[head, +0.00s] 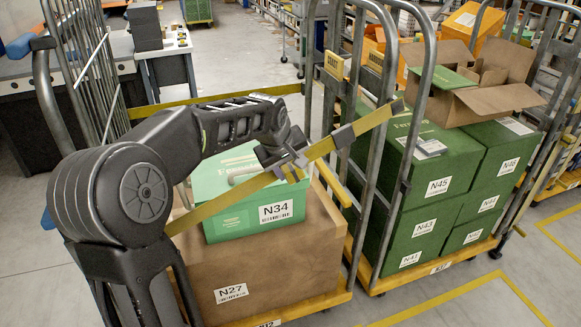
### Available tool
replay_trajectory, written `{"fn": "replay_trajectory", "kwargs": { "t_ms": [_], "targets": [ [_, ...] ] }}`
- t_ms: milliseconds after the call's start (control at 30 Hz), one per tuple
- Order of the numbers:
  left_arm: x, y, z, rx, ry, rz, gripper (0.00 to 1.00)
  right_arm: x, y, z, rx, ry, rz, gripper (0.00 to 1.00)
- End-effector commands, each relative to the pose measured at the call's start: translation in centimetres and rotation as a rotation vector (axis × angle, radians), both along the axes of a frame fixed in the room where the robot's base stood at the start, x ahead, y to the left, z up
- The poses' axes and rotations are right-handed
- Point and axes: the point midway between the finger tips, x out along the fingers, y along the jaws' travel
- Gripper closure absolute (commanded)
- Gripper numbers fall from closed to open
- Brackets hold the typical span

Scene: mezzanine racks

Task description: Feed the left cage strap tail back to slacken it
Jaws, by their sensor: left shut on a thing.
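The left cage (62,88) is a grey tubular roll cage holding a green box marked N34 on a large brown box marked N27. A yellow strap (222,203) runs slantwise across its front, rising from lower left to the upright at upper right. A dark grey buckle (343,136) sits on the strap right of my gripper. A short yellow strip (333,186) hangs below the strap near the buckle; I cannot tell how it joins it. My left gripper (287,168) is shut on the strap in front of the green box. My right gripper is not in view.
A second cage (405,185) stands close on the right, with stacked green boxes and an open brown carton (490,85). A desk (165,50) is behind at the left. Yellow floor lines mark the front right, where the floor is clear.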

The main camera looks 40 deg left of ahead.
Motion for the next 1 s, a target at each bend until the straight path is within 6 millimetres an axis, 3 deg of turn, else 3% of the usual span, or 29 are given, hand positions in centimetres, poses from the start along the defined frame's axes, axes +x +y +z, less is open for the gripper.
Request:
{"fn": "replay_trajectory", "kwargs": {
  "t_ms": [433,867,1000],
  "targets": [
    [0.0,0.0,0.0,0.000,0.000,0.000,1.00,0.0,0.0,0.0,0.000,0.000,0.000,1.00],
    [0.1,-0.1,0.1,0.000,0.000,-0.001,1.00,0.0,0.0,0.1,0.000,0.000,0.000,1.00],
    [1.6,-1.1,1.0,0.001,-0.002,-0.005,1.00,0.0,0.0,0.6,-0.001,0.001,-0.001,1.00]
  ]
}}
